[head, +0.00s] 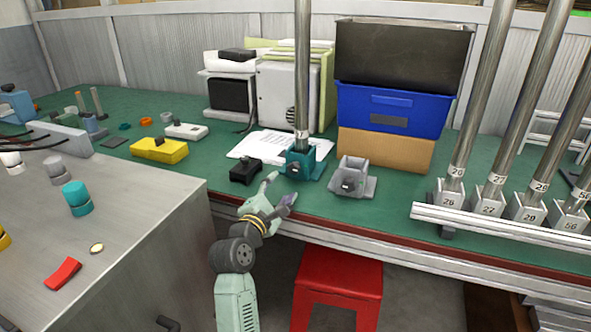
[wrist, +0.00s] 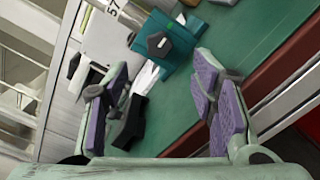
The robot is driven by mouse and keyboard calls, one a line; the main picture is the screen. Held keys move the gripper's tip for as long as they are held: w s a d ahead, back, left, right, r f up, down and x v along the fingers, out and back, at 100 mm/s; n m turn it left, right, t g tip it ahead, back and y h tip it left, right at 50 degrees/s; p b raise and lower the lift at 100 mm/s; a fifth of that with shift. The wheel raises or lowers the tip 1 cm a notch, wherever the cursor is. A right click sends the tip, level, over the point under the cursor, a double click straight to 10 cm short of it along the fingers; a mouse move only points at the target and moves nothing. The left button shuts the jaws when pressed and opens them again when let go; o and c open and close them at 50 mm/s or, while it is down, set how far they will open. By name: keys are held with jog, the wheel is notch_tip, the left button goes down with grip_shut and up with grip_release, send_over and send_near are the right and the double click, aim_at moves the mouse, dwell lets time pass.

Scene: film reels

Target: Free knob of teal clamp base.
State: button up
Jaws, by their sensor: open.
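The teal clamp base (head: 313,160) stands on the green bench near its front edge, holding an upright metal pole (head: 302,70). In the wrist view the teal clamp base (wrist: 182,48) is at the top centre, with its dark faceted knob (wrist: 158,44) facing my camera. In the head view the knob (head: 293,169) is small and dark on the front of the base. My gripper (head: 281,189) is in front of and a little below the base. In the wrist view my gripper (wrist: 162,92) has its purple-padded fingers spread apart with nothing between them, short of the knob.
A black block (head: 244,172) sits just left of the base; it also shows near my left finger in the wrist view (wrist: 130,122). Paper (head: 258,146) lies behind. Numbered poles (head: 459,170) stand farther right. A red stool (head: 338,275) is below the bench edge.

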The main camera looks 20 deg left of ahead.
aim_at(293, 169)
jog(key=w, duration=0.4)
jog(key=w+p, duration=0.1)
jog(key=w, duration=0.4)
jog(key=shift+d+p, duration=0.2)
jog(key=shift+p, duration=0.1)
jog(key=shift+s, duration=0.1)
jog(key=shift+c, duration=0.3)
jog(key=shift+r, duration=0.1)
jog(key=c, duration=1.1)
